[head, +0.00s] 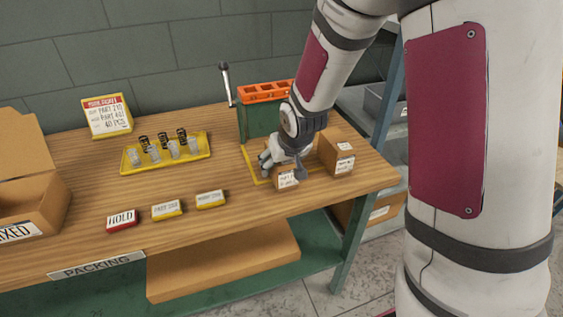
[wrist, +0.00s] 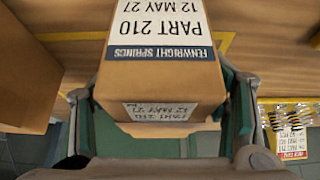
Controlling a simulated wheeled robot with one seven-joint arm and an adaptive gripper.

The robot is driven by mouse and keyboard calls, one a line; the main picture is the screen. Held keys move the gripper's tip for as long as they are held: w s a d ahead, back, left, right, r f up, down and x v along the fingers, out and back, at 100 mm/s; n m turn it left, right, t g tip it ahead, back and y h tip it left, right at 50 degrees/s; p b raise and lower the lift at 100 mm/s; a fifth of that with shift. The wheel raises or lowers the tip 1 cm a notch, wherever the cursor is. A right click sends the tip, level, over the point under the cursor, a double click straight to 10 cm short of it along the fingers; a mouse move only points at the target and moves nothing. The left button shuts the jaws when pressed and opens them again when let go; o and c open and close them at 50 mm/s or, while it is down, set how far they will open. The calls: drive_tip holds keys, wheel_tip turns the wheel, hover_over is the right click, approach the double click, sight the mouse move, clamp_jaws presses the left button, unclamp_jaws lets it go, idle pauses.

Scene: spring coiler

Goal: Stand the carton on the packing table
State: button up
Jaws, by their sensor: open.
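A small brown carton (head: 287,180) rests on the packing table (head: 225,150), near the front edge at the right. My gripper (head: 279,165) is right at it, reaching down from above and behind. In the wrist view the carton (wrist: 163,85) sits between my two spread fingers, one on each side. Its label reads PART 210, 12 MAY 27, with a blue FENWRIGHT SPRINGS band, upside down in the picture. My gripper is open; whether either finger touches the carton cannot be told. My gripper partly hides the carton in the head view.
A taller brown carton (head: 337,153) stands close on the right. A green stand with an orange top (head: 265,94) is behind my gripper. A yellow tray (head: 165,152) holds springs. HOLD (head: 122,219) and yellow label blocks line the front. An open box (head: 35,208) is far left.

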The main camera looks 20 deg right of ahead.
drive_tip(key=shift+r, duration=0.1)
drive_tip(key=shift+s+r, duration=0.1)
drive_tip(key=shift+r, duration=0.3)
drive_tip(key=s+r+g+p, duration=0.1)
drive_tip(key=s+r+p, duration=0.2)
drive_tip(key=s+r, duration=1.55)
drive_tip(key=s+r+g, duration=0.1)
drive_tip(key=s+r, duration=0.1)
drive_tip(key=s, duration=1.1)
drive_tip(key=shift+s+a, duration=0.2)
drive_tip(key=shift+a, duration=0.05)
drive_tip(key=shift+r, duration=0.15)
